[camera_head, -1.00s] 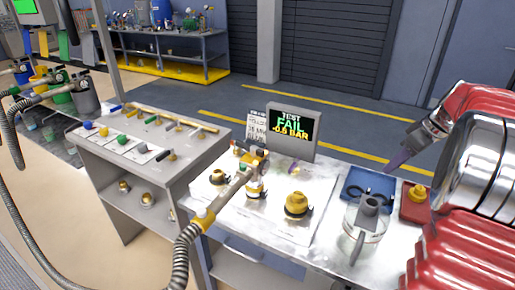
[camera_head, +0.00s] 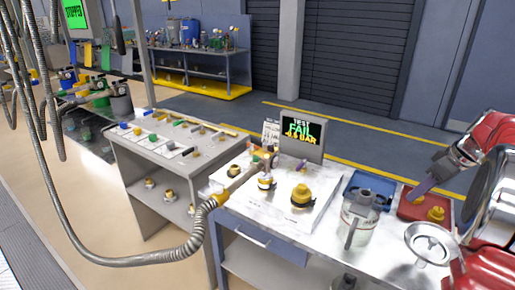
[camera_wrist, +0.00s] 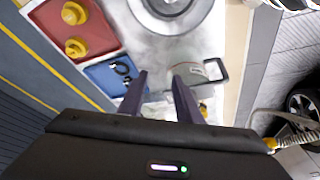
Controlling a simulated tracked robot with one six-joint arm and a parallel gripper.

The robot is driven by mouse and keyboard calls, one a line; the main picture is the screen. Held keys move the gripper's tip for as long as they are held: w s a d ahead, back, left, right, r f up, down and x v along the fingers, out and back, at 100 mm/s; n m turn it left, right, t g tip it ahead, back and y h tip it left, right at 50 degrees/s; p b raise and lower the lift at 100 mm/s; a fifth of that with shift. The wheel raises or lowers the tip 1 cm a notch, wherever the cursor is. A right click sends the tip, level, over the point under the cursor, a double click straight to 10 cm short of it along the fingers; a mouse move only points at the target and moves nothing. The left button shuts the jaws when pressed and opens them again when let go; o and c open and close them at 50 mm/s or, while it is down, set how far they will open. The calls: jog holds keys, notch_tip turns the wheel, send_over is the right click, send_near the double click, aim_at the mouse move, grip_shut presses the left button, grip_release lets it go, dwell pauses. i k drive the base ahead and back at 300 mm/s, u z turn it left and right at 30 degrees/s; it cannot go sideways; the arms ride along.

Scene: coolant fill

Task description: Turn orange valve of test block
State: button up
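The test block (camera_head: 318,208) is a pale plate on the metal bench in the head view, with several yellow-capped fittings on it. A hose with a yellow end (camera_head: 221,198) joins a fitting on its left. A small orange part (camera_head: 257,159), apparently the orange valve, sits at the block's back left; its handle is too small to make out clearly. The display (camera_head: 301,131) behind reads TEST FAIL, -0.9 BAR. My gripper (camera_head: 416,194) is to the right of the block, above the red tray in the picture. In the wrist view my gripper (camera_wrist: 160,82) has its dark fingers apart with nothing between them.
A clear jug (camera_head: 358,217), blue tray (camera_head: 367,187), red tray (camera_head: 411,211) with yellow caps and metal dish (camera_head: 428,241) stand on the bench's right. A grey side bench (camera_head: 150,155) with coloured tools stands left. The ribbed hose (camera_head: 150,258) loops across the front left.

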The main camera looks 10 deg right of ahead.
aim_at(252, 146)
jog(key=i, duration=0.5)
jog(key=u, duration=0.5)
jog(key=i, duration=0.9)
jog(key=u, duration=0.45)
